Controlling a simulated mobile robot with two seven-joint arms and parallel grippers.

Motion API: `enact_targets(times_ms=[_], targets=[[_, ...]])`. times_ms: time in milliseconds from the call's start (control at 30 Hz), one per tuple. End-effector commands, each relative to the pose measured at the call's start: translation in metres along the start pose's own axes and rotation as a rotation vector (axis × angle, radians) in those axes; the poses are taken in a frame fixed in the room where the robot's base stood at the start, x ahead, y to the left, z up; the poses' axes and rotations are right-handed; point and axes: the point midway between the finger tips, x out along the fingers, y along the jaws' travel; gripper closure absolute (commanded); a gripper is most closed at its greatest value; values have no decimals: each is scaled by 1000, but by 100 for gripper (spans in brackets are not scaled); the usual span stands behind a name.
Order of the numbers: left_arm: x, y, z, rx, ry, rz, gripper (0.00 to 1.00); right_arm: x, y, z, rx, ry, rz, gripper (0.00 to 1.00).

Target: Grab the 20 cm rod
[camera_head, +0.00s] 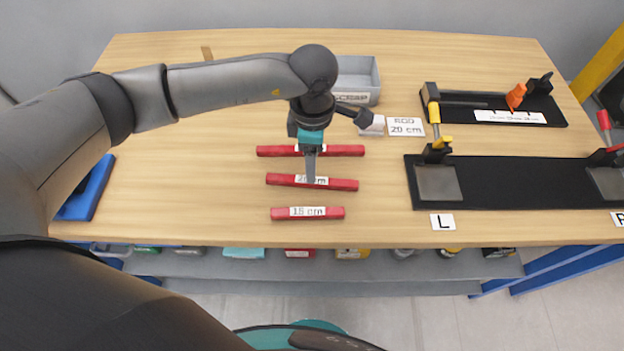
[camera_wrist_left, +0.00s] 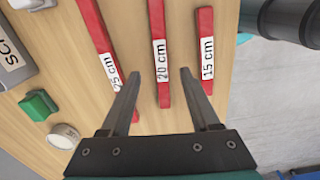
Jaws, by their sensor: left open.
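The red 20 cm rod (camera_head: 342,184) lies on the wooden table as the middle of three red rods; its white label is partly hidden by my gripper in the head view. My left gripper (camera_head: 310,181) points down over this rod, with its jaws open. In the left wrist view the 20 cm rod (camera_wrist_left: 163,95) runs between the two spread fingers (camera_wrist_left: 160,73). I cannot tell the exact height of the fingertips above it. My right gripper is not in view.
The 25 cm rod (camera_head: 345,150) lies behind and the 15 cm rod (camera_head: 307,213) in front. A grey scrap bin (camera_head: 358,75) stands at the back. A "20 cm" card (camera_head: 405,127) and black fixtures (camera_head: 520,180) are to the right. A blue object (camera_head: 87,187) lies at the left edge.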

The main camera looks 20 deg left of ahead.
Motion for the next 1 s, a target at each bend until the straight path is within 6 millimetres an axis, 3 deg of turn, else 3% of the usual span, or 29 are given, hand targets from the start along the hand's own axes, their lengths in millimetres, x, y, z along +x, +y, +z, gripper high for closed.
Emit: enact_targets(times_ms=[167, 500, 767, 1000], targets=[[11, -1, 0, 0, 0, -1, 38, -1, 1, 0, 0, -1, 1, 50], [56, -2, 0, 0, -1, -1, 38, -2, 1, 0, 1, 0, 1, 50], [58, -2, -1, 1, -1, 0, 38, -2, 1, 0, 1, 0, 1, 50], [58, -2, -1, 0, -1, 0, 63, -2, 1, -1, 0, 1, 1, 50]])
